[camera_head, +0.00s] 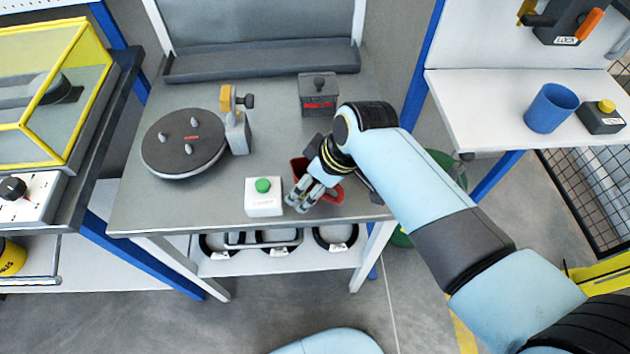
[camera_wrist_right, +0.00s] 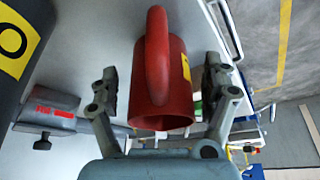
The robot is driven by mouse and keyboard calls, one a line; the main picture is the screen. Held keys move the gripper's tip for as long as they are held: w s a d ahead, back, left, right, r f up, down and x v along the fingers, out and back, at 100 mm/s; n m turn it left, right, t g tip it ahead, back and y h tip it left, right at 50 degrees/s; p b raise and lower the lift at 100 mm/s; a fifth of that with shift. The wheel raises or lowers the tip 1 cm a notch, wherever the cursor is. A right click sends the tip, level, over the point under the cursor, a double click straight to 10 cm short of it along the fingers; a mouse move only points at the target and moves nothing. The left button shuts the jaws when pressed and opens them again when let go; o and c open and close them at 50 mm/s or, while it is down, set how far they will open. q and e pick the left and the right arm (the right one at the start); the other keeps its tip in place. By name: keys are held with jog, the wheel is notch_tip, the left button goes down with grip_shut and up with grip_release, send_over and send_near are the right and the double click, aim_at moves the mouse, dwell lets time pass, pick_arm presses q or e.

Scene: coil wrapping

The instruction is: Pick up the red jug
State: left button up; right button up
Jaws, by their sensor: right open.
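The red jug (camera_head: 299,166) stands on the grey table near its front right, mostly hidden behind my right gripper in the head view. In the right wrist view the jug (camera_wrist_right: 176,92) is large and central, with its handle towards the camera and a yellow label on its side. My right gripper (camera_head: 299,202) is open at the jug. In the right wrist view its two fingers (camera_wrist_right: 163,88) are on either side of the jug, with gaps showing between them and its walls. My left gripper is not in view.
A white box with a green button (camera_head: 264,204) stands close left of the jug. A dark turntable (camera_head: 184,143), a grey clamp-like device (camera_head: 238,134) and a dark grey box (camera_head: 318,98) are farther back. A blue cup (camera_head: 551,109) is on the right-hand table.

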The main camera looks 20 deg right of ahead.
jog(key=shift+c, duration=0.4)
jog(key=c, duration=1.1)
jog(key=shift+c, duration=0.5)
jog(key=shift+r, duration=0.1)
